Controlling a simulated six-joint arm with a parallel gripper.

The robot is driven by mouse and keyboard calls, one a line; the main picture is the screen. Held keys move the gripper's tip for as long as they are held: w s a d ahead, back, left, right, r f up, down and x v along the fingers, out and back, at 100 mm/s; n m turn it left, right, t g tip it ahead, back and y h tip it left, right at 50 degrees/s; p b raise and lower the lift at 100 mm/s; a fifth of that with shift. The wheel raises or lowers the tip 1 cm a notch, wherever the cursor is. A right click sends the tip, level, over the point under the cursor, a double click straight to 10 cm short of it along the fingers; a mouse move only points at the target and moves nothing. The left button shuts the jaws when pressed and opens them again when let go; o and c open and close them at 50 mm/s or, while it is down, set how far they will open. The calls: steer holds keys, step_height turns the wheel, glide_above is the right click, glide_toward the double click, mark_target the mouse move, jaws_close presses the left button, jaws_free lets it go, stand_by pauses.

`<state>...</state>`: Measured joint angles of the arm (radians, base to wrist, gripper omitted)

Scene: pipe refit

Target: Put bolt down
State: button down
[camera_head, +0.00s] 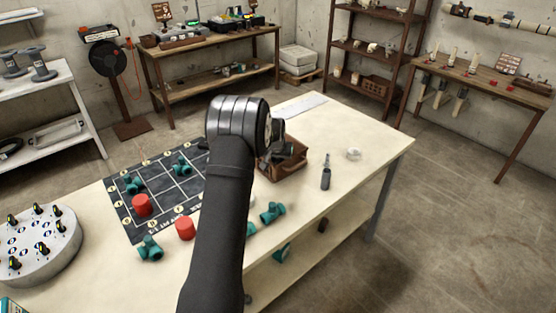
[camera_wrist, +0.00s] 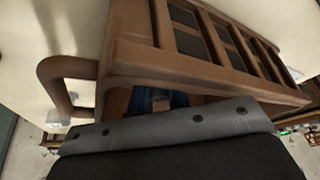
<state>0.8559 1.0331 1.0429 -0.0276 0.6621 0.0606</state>
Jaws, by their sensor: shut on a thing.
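My arm reaches over the white table, and my gripper (camera_head: 268,157) is at the brown wooden crate (camera_head: 290,170), partly hidden behind my own wrist. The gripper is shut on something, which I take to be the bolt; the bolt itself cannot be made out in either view. In the wrist view the brown crate (camera_wrist: 205,65) fills the middle, with slats and a loop handle at left. The grey edge of my gripper (camera_wrist: 165,128) lies just below it. A small blue patch shows between the gripper and the crate; I cannot tell what it is.
A dark board (camera_head: 160,188) with a white grid lies left of my arm, bearing teal pipe fittings and a red cap (camera_head: 141,205). Another red cap (camera_head: 185,228) and teal fittings (camera_head: 272,212) are near the front. A dark tool (camera_head: 326,178) stands right of the crate, with free tabletop around it.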

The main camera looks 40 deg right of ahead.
steer(key=c, duration=1.4)
jaws_free()
steer(key=shift+f, duration=0.15)
steer(key=shift+o, duration=0.2)
steer(key=v, duration=1.2)
steer(key=x, duration=1.2)
steer(key=shift+f, duration=0.1)
steer(key=shift+r, duration=1.75)
